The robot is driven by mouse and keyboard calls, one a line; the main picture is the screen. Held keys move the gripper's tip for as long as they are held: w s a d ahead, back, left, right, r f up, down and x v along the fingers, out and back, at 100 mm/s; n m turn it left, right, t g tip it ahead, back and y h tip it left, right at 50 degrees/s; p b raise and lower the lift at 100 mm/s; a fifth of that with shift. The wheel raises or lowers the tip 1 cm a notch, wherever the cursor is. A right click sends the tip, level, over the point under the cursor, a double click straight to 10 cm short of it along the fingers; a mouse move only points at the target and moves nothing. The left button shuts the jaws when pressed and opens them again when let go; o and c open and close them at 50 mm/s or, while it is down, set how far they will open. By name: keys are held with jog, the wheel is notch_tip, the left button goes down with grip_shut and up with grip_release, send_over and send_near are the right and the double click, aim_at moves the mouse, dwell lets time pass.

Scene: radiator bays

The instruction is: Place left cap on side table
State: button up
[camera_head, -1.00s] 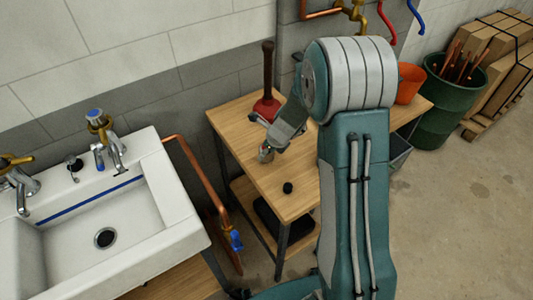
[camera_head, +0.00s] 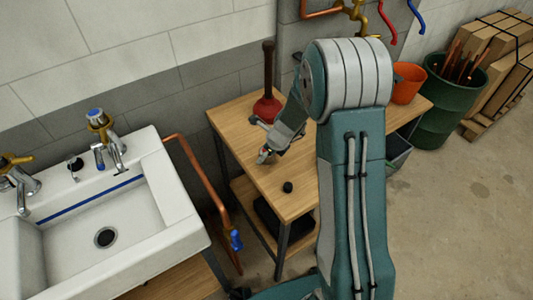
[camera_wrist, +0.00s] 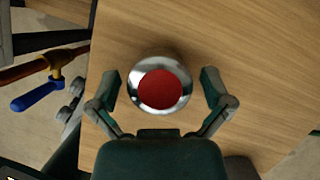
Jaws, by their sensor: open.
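The cap, chrome with a red top (camera_wrist: 163,88), sits on the wooden side table (camera_wrist: 245,45) in the wrist view. My gripper (camera_wrist: 160,82) is open around it, one finger on each side, with a gap between the cap and each finger. In the head view my gripper (camera_head: 266,152) is low over the side table (camera_head: 240,118), left of its middle. The cap is small and mostly hidden there. At the sink, the left tap (camera_head: 15,172) shows a brass top, and the right tap (camera_head: 97,118) carries a blue-topped cap.
A plunger (camera_head: 267,100) stands at the back of the side table, close behind my gripper. A small black object (camera_head: 287,187) lies near the front edge. An orange bucket (camera_head: 408,83) is at the right end. The white sink (camera_head: 170,185) and a copper pipe (camera_head: 200,180) are to the left.

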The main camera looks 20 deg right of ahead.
jog(key=v, duration=1.2)
jog(key=s+a+r+n+h, duration=0.1)
jog(key=s+a+r+n, duration=0.2)
jog(key=s+r+n, duration=0.9)
jog(key=s+r+n+t+h, duration=0.2)
jog(key=s+r+n, duration=0.2)
jog(key=s+n, duration=0.8)
jog(key=shift+r+n, duration=0.3)
jog(key=shift+n, duration=1.6)
